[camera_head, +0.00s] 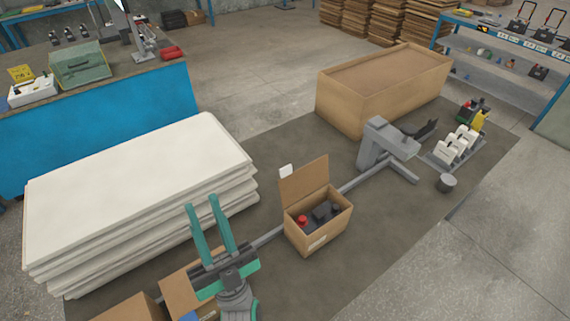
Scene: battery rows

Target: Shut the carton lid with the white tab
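The carton (328,236) stands on the dark floor mat, right of my gripper. Its lid (305,181) is open and stands upright at the far left edge. A white tab (286,171) sticks out at the lid's upper left corner. Inside the carton lie dark items (321,212) and a red item (302,220). My gripper (202,201) has two teal fingers, spread apart with nothing seen between them. In the picture it lies left of the carton, in front of the stack of white boards, apart from the lid.
Two more cartons (184,272) stand partly behind my arm at the bottom. White boards (140,165) are stacked at left. A grey bar (268,237) passes behind the carton toward a grey machine (374,142). A large box (385,85) stands behind. Mat right of the carton is clear.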

